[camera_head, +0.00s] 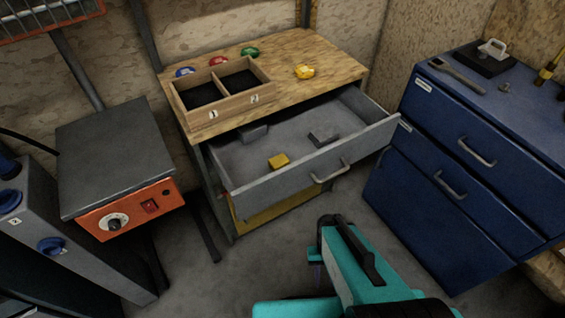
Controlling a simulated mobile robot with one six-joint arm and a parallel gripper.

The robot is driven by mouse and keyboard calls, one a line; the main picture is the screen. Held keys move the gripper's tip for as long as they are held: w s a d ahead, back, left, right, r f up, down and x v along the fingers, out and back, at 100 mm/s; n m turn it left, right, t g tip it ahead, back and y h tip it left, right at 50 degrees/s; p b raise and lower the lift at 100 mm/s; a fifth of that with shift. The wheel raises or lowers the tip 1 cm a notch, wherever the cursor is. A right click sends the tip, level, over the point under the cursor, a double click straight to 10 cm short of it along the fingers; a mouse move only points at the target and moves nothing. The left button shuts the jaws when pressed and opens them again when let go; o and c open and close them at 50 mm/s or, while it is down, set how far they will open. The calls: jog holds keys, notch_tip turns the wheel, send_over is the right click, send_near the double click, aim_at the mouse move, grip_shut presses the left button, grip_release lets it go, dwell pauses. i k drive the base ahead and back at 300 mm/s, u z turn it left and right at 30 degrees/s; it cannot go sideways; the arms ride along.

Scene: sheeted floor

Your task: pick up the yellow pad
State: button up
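A small yellow block (279,161), which looks like the yellow pad, lies on the floor of the open grey drawer (262,190), near its front left. A second yellow item (305,72), rounded and lumpy, lies on the wooden bench top (328,66) above. My teal and black arm rises from the bottom of the view, in front of the drawer and apart from it. I cannot make out my gripper's fingers.
Grey blocks (324,138) also lie in the drawer. A two-part wooden box (222,111) and small blue, red and green items (249,51) stand on the bench. A blue cabinet (440,165) is right; an orange-fronted unit (130,212) is left. Floor shows between them.

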aim_at(277, 162)
jog(key=z, duration=0.1)
jog(key=k, duration=1.7)
jog(key=u, duration=1.15)
jog(key=i, duration=1)
